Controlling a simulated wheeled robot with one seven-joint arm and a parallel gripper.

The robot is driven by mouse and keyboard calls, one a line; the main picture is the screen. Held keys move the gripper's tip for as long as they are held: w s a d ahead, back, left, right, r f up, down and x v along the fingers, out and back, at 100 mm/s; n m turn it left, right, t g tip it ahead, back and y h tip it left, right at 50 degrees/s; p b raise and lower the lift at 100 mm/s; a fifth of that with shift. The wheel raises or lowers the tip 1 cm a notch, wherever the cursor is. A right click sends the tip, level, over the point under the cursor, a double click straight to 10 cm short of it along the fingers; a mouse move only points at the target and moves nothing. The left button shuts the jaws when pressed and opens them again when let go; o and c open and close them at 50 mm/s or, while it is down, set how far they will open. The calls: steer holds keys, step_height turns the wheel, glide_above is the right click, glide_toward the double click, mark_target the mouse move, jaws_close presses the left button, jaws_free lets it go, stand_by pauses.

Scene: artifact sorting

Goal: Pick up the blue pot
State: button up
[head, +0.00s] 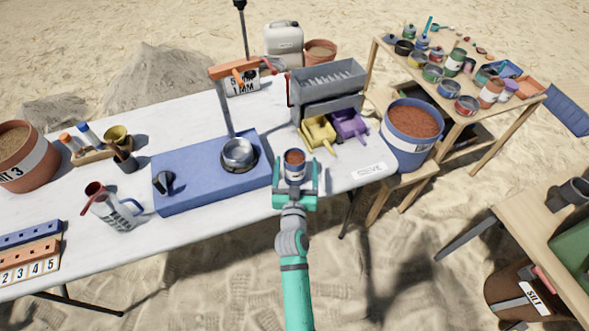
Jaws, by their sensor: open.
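A small blue pot (295,169) with a pale band and brown contents stands upright near the front edge of the white table (240,115), just right of the blue platform. My gripper (296,172) is open, with one finger on each side of this pot. I cannot tell whether either finger touches it. The pot's lower part is partly hidden by my gripper. A much larger blue tub (409,150) with a white band and reddish-brown contents stands to the right.
The blue platform (190,190) holds a metal bowl (238,154). Yellow (318,132) and purple (350,125) scoops lie beyond the small pot, by a grey sieve box (328,85). A label plate (369,171) lies to its right. A wooden table (505,110) holds several pots.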

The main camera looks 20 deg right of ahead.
mark_target(295, 150)
steer(key=x, duration=0.5)
steer(key=shift+w+a+r, duration=0.1)
steer(key=shift+w+a, duration=0.15)
steer(key=shift+w, duration=0.25)
steer(key=shift+w+d, duration=0.2)
steer(key=shift+d, duration=0.05)
steer(key=shift+s, duration=0.1)
steer(key=c, duration=1.9)
jaws_close()
steer(key=shift+r, duration=0.15)
